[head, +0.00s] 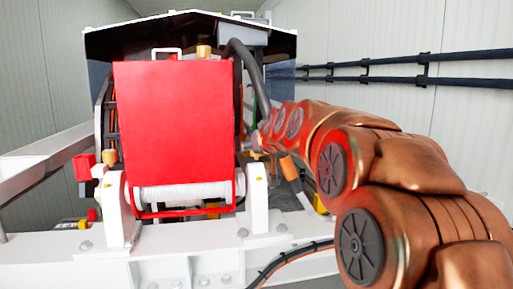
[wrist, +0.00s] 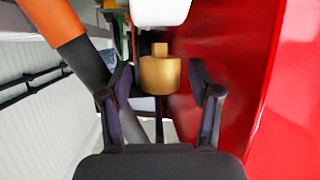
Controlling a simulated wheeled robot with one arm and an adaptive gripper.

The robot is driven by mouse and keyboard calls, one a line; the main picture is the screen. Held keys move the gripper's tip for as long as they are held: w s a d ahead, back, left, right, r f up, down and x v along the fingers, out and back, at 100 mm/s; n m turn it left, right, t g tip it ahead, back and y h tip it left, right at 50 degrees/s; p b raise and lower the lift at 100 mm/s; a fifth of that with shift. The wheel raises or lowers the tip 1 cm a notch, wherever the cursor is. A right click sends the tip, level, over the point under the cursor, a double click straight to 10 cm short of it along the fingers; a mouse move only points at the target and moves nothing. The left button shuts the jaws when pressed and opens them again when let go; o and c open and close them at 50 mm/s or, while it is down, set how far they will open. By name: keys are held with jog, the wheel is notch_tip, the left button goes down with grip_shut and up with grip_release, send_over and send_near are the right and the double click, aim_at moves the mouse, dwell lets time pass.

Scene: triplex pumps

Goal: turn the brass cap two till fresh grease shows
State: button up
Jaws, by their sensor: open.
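A brass cap (wrist: 160,76) with a small square stub shows in the wrist view, just below a white rounded part. My gripper (wrist: 161,82) is open, one dark finger on each side of this cap, with a visible gap on both sides. No number or fresh grease can be made out on it. In the head view my gripper (head: 254,143) is small at the arm's end, right of the red guard (head: 174,120), and the cap there is hidden or too small to tell. Other brass caps show at the guard's top (head: 203,51) and left side (head: 109,157).
In the wrist view the red panel (wrist: 250,60) stands close on the right and an orange and black hose (wrist: 70,40) runs close on the left. A white roller (head: 182,194) and white frame (head: 200,248) lie below the guard. Dark pipes (head: 440,58) run along the right wall.

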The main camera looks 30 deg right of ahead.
jog(key=v, duration=1.2)
dwell(0.5)
jog(key=s+a+f+n+g+y+p, duration=0.15)
jog(key=s+a+f+g, duration=0.25)
jog(key=a+f, duration=0.5)
jog(key=s+a+f+n+g+y+p, duration=0.1)
jog(key=s+a+f+g+y+p, duration=0.25)
jog(key=a+f, duration=0.55)
jog(key=s+a+f+g+p, duration=0.1)
jog(key=s+f+g, duration=0.2)
jog(key=s+f, duration=0.3)
jog(key=s+a+f+g+h+p, duration=0.1)
jog(key=s+f+g, duration=0.3)
jog(key=s, duration=1)
notch_tip(320, 180, down, 2)
jog(key=shift+a+f, duration=0.1)
jog(key=shift+a, duration=0.35)
jog(key=shift+n, duration=0.25)
